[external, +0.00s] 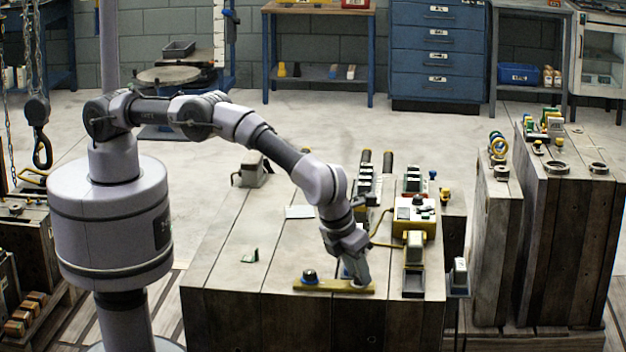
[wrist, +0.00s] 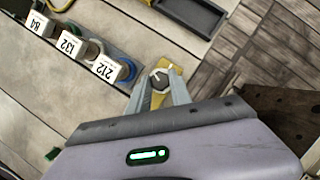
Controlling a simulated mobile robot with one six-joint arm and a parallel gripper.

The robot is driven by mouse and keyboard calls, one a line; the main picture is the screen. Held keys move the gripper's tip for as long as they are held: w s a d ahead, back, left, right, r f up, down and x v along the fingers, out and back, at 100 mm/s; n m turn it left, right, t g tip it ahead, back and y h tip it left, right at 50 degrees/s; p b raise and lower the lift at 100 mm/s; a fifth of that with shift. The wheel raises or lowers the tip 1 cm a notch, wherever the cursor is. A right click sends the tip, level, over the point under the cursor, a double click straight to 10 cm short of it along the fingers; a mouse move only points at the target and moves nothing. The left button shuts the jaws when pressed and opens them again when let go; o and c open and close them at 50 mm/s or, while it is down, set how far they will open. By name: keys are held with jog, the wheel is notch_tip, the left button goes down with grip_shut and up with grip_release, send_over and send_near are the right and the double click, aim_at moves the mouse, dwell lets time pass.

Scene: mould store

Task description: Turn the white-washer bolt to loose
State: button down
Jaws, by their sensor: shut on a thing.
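My gripper (external: 357,283) points down at the right end of a yellow bar (external: 325,287) on the wooden block's top. In the wrist view, my gripper's fingers (wrist: 159,86) stand on either side of a small bolt head (wrist: 160,77) on the yellow bar (wrist: 176,75) and are shut on it. The head looks dark with a pale mark. The fingers hide its sides, and I cannot make out the washer's colour.
Right of my gripper is a dark tray (external: 413,282), with a yellow control box (external: 411,217) behind it. In the wrist view, white tags (wrist: 107,68) marked 84, 132 and 212 stand at the left, near the fingers. The block's top left of the bar is mostly clear.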

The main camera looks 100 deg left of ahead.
jog(key=shift+f+n+b, duration=0.1)
jog(key=shift+n+b, duration=0.2)
jog(key=shift+n, duration=0.2)
jog(key=shift+g, duration=0.3)
jog(key=c, duration=1.2)
grip_release()
jog(key=shift+o, duration=0.2)
jog(key=p+v, duration=0.6)
jog(key=v, duration=1.1)
jog(key=shift+d+p, duration=0.35)
jog(key=shift+r, duration=0.3)
